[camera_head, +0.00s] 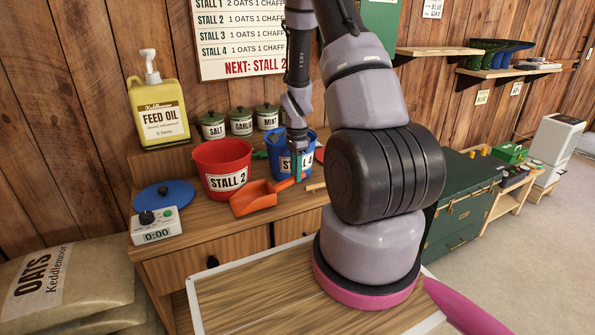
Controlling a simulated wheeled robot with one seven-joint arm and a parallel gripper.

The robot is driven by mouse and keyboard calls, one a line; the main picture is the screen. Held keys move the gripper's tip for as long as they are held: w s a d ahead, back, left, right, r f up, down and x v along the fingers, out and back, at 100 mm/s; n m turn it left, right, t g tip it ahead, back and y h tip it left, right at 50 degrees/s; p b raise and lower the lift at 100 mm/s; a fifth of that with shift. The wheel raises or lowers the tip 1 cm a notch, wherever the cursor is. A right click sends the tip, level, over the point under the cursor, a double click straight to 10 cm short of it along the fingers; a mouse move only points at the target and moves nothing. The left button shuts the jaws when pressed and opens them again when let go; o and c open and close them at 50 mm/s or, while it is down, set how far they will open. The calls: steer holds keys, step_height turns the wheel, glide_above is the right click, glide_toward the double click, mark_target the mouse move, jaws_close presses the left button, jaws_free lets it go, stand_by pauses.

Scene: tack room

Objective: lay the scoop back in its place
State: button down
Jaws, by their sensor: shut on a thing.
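The orange scoop (252,200) is at the front of the wooden bench, in front of the red Stall 2 bucket (222,182). Its handle runs back and right to my gripper (298,178). My gripper points down in front of the blue Stall 4 bucket (283,167) and is shut on the scoop's handle. The fingertips are small in view, and I cannot tell whether the scoop touches the bench top.
A timer (157,226) and a blue lid (165,194) are at the bench's left. The feed oil jug (157,112) and lidded pots (240,123) stand behind. My arm hides the bench's right part. A green chest (463,210) stands right.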

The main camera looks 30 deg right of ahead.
steer(key=shift+f, duration=0.1)
steer(key=c, duration=0.7)
jaws_free()
steer(key=s+a+r+n+t+y, duration=0.1)
steer(key=s+a+r+n+t, duration=0.15)
steer(key=r, duration=1.25)
steer(key=s+a+r+n+t, duration=0.1)
steer(key=s+a+r+n, duration=0.25)
steer(key=r, duration=1.05)
steer(key=s+a+r+n+t, duration=0.1)
steer(key=s+a+r+n, duration=0.1)
steer(key=s+r, duration=0.1)
steer(key=s+a+r+n+t, duration=0.1)
steer(key=s+a+r+n, duration=0.1)
steer(key=s, duration=0.4)
steer(key=s+a+r+n+t, duration=0.1)
steer(key=s+a+r+n, duration=0.1)
steer(key=s+r+n, duration=0.2)
steer(key=shift+s+a+r+t+y, duration=0.2)
steer(key=shift+s+r, duration=0.1)
steer(key=shift+r, duration=0.15)
steer(key=shift+s+a+r+t+y, duration=0.2)
steer(key=shift+s+r, duration=0.1)
steer(key=shift+r, duration=0.15)
